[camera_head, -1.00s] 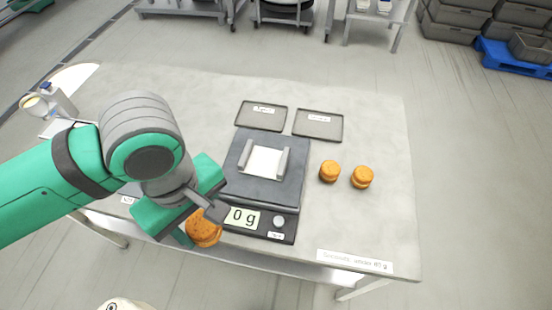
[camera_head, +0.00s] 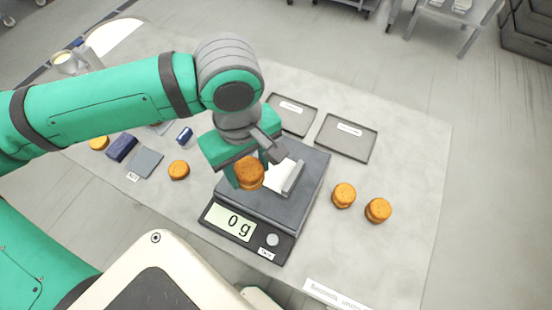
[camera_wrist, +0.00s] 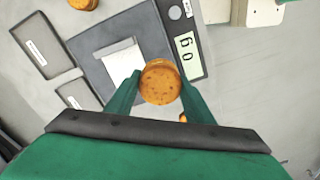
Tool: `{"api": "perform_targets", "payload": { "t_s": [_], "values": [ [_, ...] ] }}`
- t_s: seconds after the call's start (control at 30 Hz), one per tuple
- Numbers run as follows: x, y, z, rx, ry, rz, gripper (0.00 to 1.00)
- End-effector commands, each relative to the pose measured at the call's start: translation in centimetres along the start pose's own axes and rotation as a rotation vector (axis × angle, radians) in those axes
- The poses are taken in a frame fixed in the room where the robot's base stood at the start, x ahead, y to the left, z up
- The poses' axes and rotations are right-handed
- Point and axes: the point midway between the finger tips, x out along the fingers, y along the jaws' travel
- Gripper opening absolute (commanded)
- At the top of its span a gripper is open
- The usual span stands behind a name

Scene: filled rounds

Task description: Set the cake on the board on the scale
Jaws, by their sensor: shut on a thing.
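My gripper (camera_head: 247,176) is shut on a round orange-brown cake (camera_head: 249,172). In the wrist view the cake (camera_wrist: 160,82) sits between the two green fingers (camera_wrist: 158,95). The scale (camera_head: 298,205) is dark grey and its display (camera_head: 231,222) reads 0 g. In the wrist view the board (camera_wrist: 120,66) shows more fully. The cake is held above the scale's near left part, beside the board and apart from it.
Two cakes (camera_head: 343,195) (camera_head: 377,210) stand right of the scale. Two dark trays (camera_head: 346,138) (camera_head: 292,114) lie behind it. Bare table (camera_head: 400,150) lies at the right.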

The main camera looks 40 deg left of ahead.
Motion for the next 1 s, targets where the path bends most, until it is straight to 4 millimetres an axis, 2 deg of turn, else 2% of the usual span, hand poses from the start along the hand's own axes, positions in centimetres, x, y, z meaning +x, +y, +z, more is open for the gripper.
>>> {"api": "perform_targets", "payload": {
  "t_s": [0.2, 0.4, 0.77, 1.0],
  "values": [
    [2.1, 4.5, -1.6, 0.008, -0.001, 0.000, 0.38],
    [5.4, 6.7, -2.8, 0.000, -0.003, -0.001, 0.38],
    [7.6, 8.4, -3.6, -0.002, -0.001, 0.000, 0.38],
    [10.7, 8.6, -3.7, -0.003, -0.001, -0.001, 0.38]
  ]
}}
